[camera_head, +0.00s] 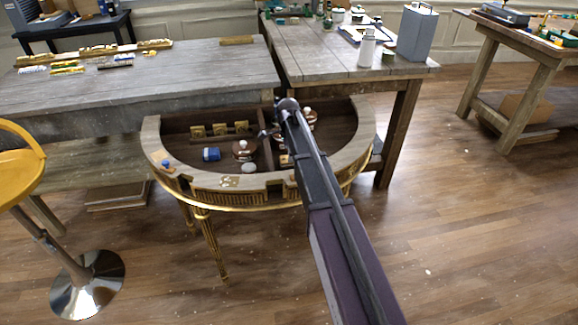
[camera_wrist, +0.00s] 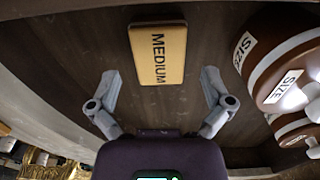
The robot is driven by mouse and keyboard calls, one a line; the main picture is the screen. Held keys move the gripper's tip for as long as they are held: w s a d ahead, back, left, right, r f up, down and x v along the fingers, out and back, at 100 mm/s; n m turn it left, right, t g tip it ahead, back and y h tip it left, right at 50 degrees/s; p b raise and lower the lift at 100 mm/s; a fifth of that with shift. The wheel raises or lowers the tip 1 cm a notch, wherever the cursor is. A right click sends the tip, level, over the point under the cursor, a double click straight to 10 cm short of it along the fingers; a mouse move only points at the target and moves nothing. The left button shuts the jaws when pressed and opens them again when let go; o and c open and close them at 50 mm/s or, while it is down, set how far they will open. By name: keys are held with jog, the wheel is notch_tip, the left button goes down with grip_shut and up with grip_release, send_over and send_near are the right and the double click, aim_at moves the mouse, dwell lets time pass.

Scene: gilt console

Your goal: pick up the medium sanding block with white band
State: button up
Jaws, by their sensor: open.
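A tan block (camera_wrist: 157,55) lettered "MEDIUM" lies on the dark floor of the gilt console's tray in the wrist view. No white band shows on the face turned to me. My gripper (camera_wrist: 160,76) is open. Its two grey fingers are spread to either side of the block's near end, and nothing is held. The block is apart from both fingers. In the head view my arm reaches over the half-round console (camera_head: 152,140), and it hides much of the area around the gripper. A small tan patch (camera_head: 286,160) shows beside the arm there; I cannot tell if it is the same block.
Brown rounded pots (camera_wrist: 285,58) with white bands and "SIZE" labels stand close on the right in the wrist view. The console also holds a blue item (camera_head: 211,154), a brown pot (camera_head: 243,149) and several gold pieces (camera_head: 220,130). A raised rim surrounds it.

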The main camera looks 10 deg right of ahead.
jog(key=shift+f+b, duration=1.1)
jog(key=shift+f, duration=0.35)
jog(key=c, duration=1.1)
